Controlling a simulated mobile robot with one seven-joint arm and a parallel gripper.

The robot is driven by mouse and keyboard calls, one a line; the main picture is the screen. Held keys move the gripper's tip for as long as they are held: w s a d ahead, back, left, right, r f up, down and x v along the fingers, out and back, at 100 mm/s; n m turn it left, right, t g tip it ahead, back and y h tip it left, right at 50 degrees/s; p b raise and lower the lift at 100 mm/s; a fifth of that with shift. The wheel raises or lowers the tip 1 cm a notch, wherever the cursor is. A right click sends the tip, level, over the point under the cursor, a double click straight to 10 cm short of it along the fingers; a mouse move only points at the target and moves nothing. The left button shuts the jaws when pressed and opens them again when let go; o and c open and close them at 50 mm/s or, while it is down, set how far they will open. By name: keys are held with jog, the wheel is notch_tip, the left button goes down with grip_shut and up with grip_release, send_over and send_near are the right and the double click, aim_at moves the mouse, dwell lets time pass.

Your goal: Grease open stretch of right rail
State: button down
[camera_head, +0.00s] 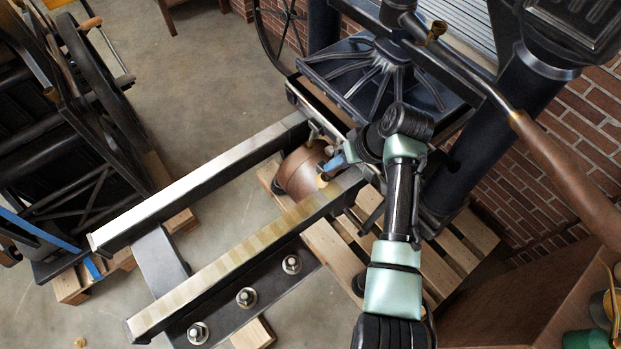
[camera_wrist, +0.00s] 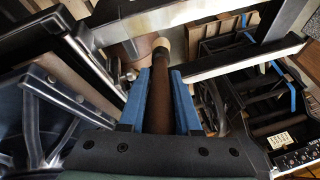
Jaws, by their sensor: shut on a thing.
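The right rail (camera_head: 235,258) runs from the press toward the lower left in the head view. Its top carries yellowish bands along most of its length. The left rail (camera_head: 190,185) is plain bright metal on top. My gripper (camera_head: 336,163) is shut on a brush with a dark brown handle (camera_wrist: 160,95) and a pale round tip (camera_wrist: 160,43). In the head view the pale tip (camera_head: 322,181) is close to the right rail's press end. I cannot tell whether it touches. A rail with a yellowish top (camera_wrist: 180,15) crosses the top of the wrist view.
The press (camera_head: 375,75) stands behind the rails, with a long wooden-handled lever (camera_head: 560,165) at the right. A rounded brown vessel (camera_head: 300,172) is between the rails. Pallet slats (camera_head: 335,250) lie below. Another dark press (camera_head: 70,140) stands at the left. Open floor lies beyond the rails.

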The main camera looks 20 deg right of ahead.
jog(key=shift+w+d+f+b, duration=0.1)
jog(key=shift+d+f+b, duration=0.05)
jog(key=shift+f+b, duration=0.35)
jog(key=shift+d+f+b, duration=0.15)
jog(key=shift+f+b, duration=0.25)
jog(key=shift+f, duration=0.05)
notch_tip(320, 180, down, 4)
jog(key=b, duration=0.3)
jog(key=shift+f+b, duration=0.6)
jog(key=shift+b, duration=0.05)
jog(key=shift+a+r, duration=0.1)
jog(key=a+p, duration=0.1)
jog(key=s+a+p, duration=0.1)
jog(key=a+p, duration=0.1)
jog(key=shift+s, duration=0.15)
dwell(0.3)
jog(key=shift+r, duration=0.1)
